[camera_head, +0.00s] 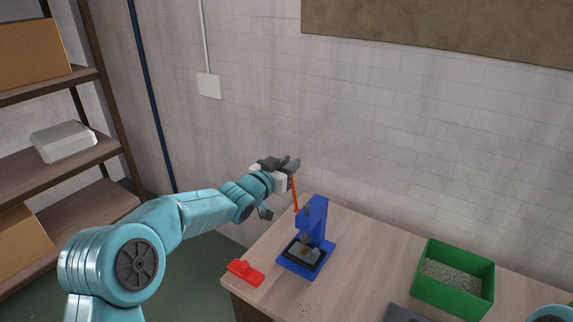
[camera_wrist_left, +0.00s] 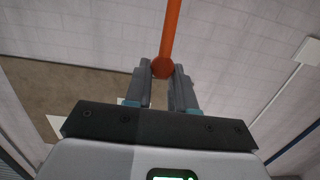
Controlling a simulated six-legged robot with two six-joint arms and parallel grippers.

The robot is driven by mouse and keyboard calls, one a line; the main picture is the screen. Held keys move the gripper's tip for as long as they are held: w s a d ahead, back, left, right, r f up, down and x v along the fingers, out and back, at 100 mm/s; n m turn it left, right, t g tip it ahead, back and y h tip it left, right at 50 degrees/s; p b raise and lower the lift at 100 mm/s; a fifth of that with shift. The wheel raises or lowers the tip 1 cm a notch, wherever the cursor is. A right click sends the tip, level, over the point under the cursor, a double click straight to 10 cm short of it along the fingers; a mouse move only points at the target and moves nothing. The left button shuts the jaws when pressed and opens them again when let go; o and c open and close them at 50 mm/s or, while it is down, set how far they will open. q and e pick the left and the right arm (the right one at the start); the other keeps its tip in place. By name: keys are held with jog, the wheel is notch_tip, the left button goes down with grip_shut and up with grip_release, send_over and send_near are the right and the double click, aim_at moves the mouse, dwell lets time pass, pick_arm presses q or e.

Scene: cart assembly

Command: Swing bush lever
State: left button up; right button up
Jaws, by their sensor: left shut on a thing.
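A blue press (camera_head: 315,225) stands on the workbench near its back left corner. Its orange lever (camera_head: 295,197) sticks up from the left side of the press. My left gripper (camera_head: 291,170) is at the upper end of the lever, above and left of the press. In the left wrist view the lever (camera_wrist_left: 171,30) runs from the top edge down to a round end between my left gripper's fingers (camera_wrist_left: 163,80). The fingers are shut on that end. A small part sits on the press's base, too small to make out. My right gripper is not in view.
The workbench (camera_head: 365,255) has a red piece (camera_head: 245,271) at its left edge and a green bin (camera_head: 455,278) of small grey parts at right. A grey flat thing (camera_head: 405,313) lies at the front. A shelf (camera_head: 75,204) stands at far left.

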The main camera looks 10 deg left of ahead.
pick_arm(q)
jog(key=shift+r, duration=0.1)
jog(key=shift+w+d+r+p, duration=0.25)
jog(key=shift+w+p, duration=0.25)
jog(key=shift+p, duration=0.15)
jog(key=shift+p+x, duration=0.8)
jog(key=shift+x, duration=0.05)
jog(key=shift+p+x, duration=0.6)
jog(key=shift+x, duration=0.8)
jog(key=shift+r, duration=0.1)
jog(key=o, duration=0.9)
jog(key=shift+w, duration=0.1)
